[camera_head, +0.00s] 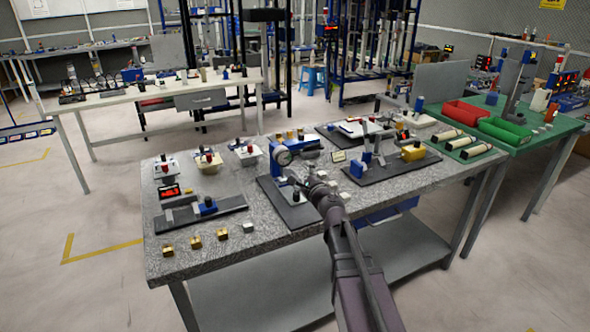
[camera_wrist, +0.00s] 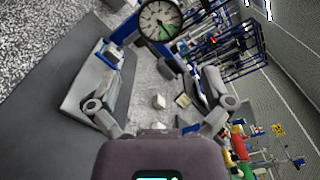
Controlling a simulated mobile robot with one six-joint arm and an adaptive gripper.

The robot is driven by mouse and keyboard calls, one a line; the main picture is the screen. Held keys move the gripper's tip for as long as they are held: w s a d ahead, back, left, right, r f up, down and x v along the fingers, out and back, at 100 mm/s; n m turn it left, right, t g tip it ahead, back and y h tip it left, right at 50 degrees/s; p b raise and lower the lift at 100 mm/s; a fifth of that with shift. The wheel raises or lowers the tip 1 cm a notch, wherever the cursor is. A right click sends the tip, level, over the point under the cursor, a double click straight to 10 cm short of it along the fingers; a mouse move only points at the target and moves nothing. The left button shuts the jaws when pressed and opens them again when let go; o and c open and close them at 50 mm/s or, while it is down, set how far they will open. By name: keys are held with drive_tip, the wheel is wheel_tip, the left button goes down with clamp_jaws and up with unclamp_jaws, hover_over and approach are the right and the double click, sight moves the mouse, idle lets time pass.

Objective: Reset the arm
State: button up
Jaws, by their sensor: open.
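My arm reaches from the bottom of the head view over the grey speckled table (camera_head: 255,248). My gripper (camera_head: 308,181) is above the table, beside a blue stand (camera_head: 275,168) with a dial gauge (camera_head: 282,156). In the wrist view my gripper (camera_wrist: 158,88) has its two fingers spread wide, with nothing held between them. The gauge's round face (camera_wrist: 160,20) shows at the top of that view, beyond the fingertips. Whether a finger touches the stand cannot be told.
The table carries brass cubes (camera_head: 196,242), a dark fixture plate with a blue block (camera_head: 207,207), a red display (camera_head: 169,191) and a fixture with a yellow block (camera_head: 412,153). A green table (camera_head: 540,135) with red and green bins stands at right. Floor is clear at left.

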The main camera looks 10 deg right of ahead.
drive_tip(key=shift+s+d, duration=0.15)
drive_tip(key=shift+s, duration=0.4)
drive_tip(key=s+a+f+n+g+p, duration=0.1)
drive_tip(key=s+a+n+g+p, duration=0.1)
drive_tip(key=s+n+g, duration=0.1)
drive_tip(key=s+a+f+n+g+y+p, duration=0.1)
drive_tip(key=s+a+f+n+g, duration=0.1)
drive_tip(key=n, duration=0.4)
drive_tip(key=s+a+f+n+g+y+p, duration=0.1)
drive_tip(key=s+a+f+n+g+p, duration=0.1)
drive_tip(key=s+n+g, duration=0.2)
drive_tip(key=shift+s+a+n+p, duration=0.2)
drive_tip(key=shift+s+n+p, duration=0.1)
drive_tip(key=shift+s+n, duration=0.5)
drive_tip(key=s+d+f+n+g+h+p, duration=0.1)
drive_tip(key=s+d+n+g+h+p, duration=0.1)
drive_tip(key=s, duration=0.5)
drive_tip(key=s+d+f+n+g+h+p, duration=0.2)
drive_tip(key=s+d+n+g+h+p, duration=0.1)
drive_tip(key=s+d+n+g+h, duration=0.1)
drive_tip(key=s+d+g+h, duration=0.1)
drive_tip(key=s+d+g, duration=0.1)
drive_tip(key=s+d, duration=0.1)
drive_tip(key=shift+s+d+n+h, duration=0.3)
drive_tip(key=shift+s, duration=0.3)
drive_tip(key=shift+c, duration=0.2)
